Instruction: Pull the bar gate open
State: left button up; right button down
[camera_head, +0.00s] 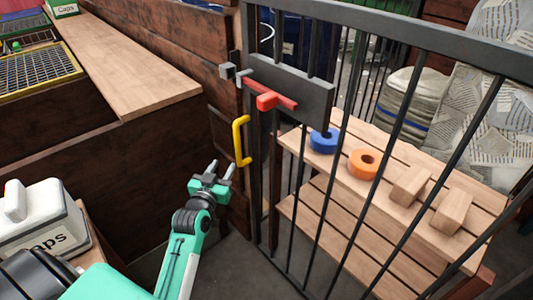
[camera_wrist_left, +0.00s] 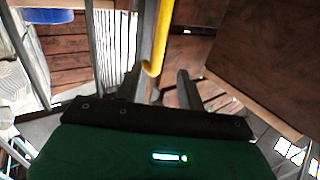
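The dark bar gate (camera_head: 420,42) stands across the right half of the head view and looks closed against the wooden wall. A yellow C-shaped handle (camera_head: 238,142) sits upright on its left edge. A red latch lever (camera_head: 267,101) lies across the gate's grey plate (camera_head: 305,92), with its end by a grey block on the post. My left gripper (camera_head: 222,166) is open and empty, just below and left of the handle. In the left wrist view the handle (camera_wrist_left: 158,45) hangs ahead, in line with the gap between the fingers (camera_wrist_left: 160,82). My right gripper is out of view.
Behind the bars, a slatted wooden rack (camera_head: 350,190) holds a blue ring (camera_head: 324,141), an orange ring (camera_head: 364,163) and wooden blocks (camera_head: 410,185). A wooden counter (camera_head: 125,65) is at left, and a white labelled container (camera_head: 45,215) at lower left.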

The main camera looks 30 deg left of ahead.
aim_at(236, 142)
pick_arm(q)
jog(key=w+a, duration=0.1)
jog(key=w, duration=0.8)
jog(key=w+a, duration=0.1)
jog(key=w, duration=0.3)
jog(key=shift+w+a+r, duration=0.1)
jog(key=shift+w+a, duration=0.1)
jog(key=shift+a, duration=0.15)
grip_shut()
